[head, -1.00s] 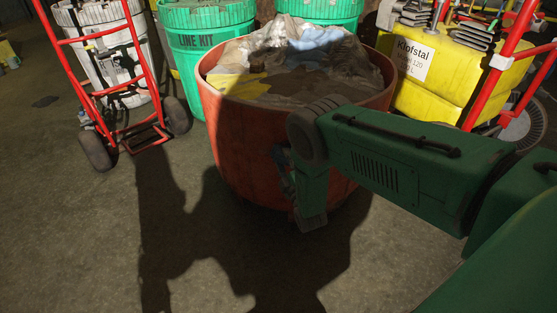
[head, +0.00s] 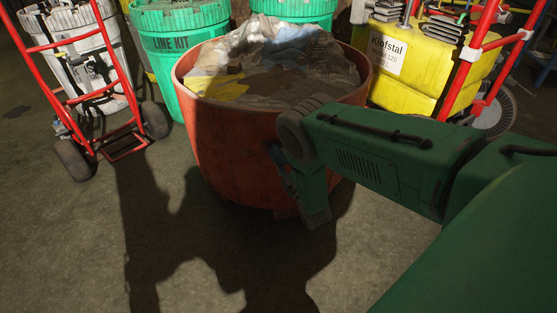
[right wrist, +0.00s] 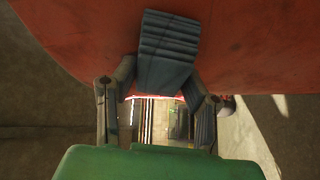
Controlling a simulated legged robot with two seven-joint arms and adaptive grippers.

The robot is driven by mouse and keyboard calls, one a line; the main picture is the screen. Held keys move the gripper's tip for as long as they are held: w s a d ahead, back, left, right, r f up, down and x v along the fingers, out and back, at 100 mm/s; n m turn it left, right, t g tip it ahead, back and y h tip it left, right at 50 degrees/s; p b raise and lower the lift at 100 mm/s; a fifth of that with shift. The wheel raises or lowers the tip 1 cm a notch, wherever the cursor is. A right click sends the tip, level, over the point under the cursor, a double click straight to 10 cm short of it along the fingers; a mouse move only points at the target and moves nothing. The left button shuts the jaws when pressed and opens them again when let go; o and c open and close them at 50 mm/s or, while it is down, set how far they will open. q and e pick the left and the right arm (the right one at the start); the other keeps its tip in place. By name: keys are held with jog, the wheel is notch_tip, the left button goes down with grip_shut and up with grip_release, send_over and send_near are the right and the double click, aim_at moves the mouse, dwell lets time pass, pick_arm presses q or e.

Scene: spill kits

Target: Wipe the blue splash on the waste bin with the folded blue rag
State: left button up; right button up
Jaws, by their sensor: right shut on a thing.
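The waste bin (head: 232,150) is a large round orange-red tub in the middle of the head view; its wall also fills the top of the right wrist view (right wrist: 255,45). My right gripper (right wrist: 160,84) is shut on the folded blue rag (right wrist: 167,48), a grey-blue pad with ridge-like layers. The rag is held toward the bin's outer wall; I cannot tell if it touches. In the head view my right arm's end partly covers the gripper against the bin's front. I cannot make out the blue splash. My left gripper is not in view.
Crumpled sheeting and dark material (head: 295,55) fill the bin. A red hand truck (head: 118,70) stands left, with a white drum (head: 70,30) behind it. Green drums (head: 170,70) and a yellow tank (head: 425,75) stand behind. The floor in front is clear.

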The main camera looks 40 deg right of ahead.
jog(key=shift+w+a+r, duration=0.4)
jog(key=shift+w+a, duration=0.15)
jog(key=shift+a, duration=0.3)
jog(key=shift+w+a+r, duration=0.35)
jog(key=shift+w+a, duration=0.2)
jog(key=shift+a, duration=0.25)
jog(key=shift+w+a+b, duration=0.55)
jog(key=shift+w+a, duration=0.5)
jog(key=shift+a, duration=0.2)
jog(key=shift+a+r+p, duration=0.1)
jog(key=shift+r+p, duration=0.65)
jog(key=shift+r, duration=0.2)
jog(key=shift+s+d+f, duration=0.15)
jog(key=shift+s+d, duration=0.05)
jog(key=shift+d, duration=0.15)
jog(key=shift+s+d+p, duration=0.15)
jog(key=shift+s+d, duration=0.25)
jog(key=shift+d, duration=0.3)
jog(key=shift+s+d+p, duration=0.15)
jog(key=shift+s+d, duration=0.25)
jog(key=shift+d, duration=0.25)
jog(key=s+d+p, duration=0.1)
jog(key=s+d, duration=0.3)
jog(key=d, duration=0.1)
jog(key=shift+d, duration=0.25)
jog(key=shift+s+a, duration=0.1)
jog(key=shift+s, duration=0.1)
